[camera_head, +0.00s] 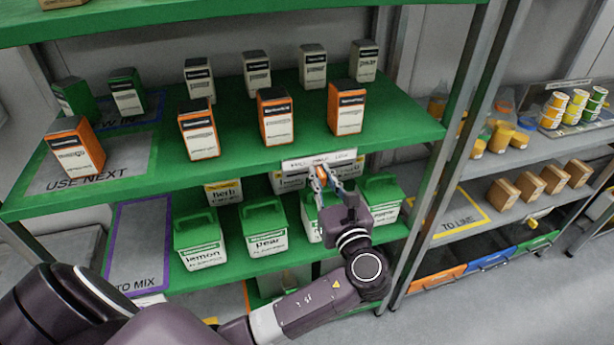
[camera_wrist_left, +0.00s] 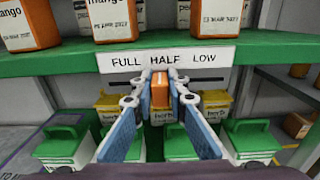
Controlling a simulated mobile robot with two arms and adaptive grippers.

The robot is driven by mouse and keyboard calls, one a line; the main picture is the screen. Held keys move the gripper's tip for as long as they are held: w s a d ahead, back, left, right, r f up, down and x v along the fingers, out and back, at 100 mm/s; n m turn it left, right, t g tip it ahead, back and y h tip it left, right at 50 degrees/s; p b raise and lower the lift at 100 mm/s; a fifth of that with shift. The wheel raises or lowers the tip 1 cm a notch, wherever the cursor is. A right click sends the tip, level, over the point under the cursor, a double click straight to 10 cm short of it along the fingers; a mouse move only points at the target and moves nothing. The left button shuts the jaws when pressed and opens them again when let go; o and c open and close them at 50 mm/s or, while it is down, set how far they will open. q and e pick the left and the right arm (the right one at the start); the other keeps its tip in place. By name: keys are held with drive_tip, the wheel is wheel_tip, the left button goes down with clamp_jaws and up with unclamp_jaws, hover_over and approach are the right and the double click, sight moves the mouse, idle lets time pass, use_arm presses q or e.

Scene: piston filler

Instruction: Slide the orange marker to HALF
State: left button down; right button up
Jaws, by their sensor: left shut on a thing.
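The orange marker (camera_wrist_left: 160,90) sits just below the white FULL HALF LOW label strip (camera_wrist_left: 168,55) on the green shelf's front edge. In the left wrist view it is under the word HALF, slightly left of the word's middle. My left gripper (camera_wrist_left: 160,88) is shut on it, with a blue-padded finger on each side. In the head view the marker (camera_head: 321,174) shows as a small orange bit between the fingertips of my left gripper (camera_head: 323,176), under the label strip (camera_head: 318,160). My right gripper is not in view.
Orange and white boxes (camera_head: 274,116) stand on the green shelf (camera_head: 230,150) above. Green and white cartons, such as lemon (camera_head: 200,240) and pear (camera_head: 265,229), stand on the shelf below, close behind my gripper. A metal post (camera_head: 440,170) rises to the right.

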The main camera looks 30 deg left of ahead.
use_arm(q)
drive_tip(key=shift+w+d, duration=0.3)
drive_tip(key=shift+w, duration=0.05)
drive_tip(key=c, duration=1.9)
unclamp_jaws()
drive_tip(key=v, duration=1.2)
drive_tip(key=shift+s, duration=0.1)
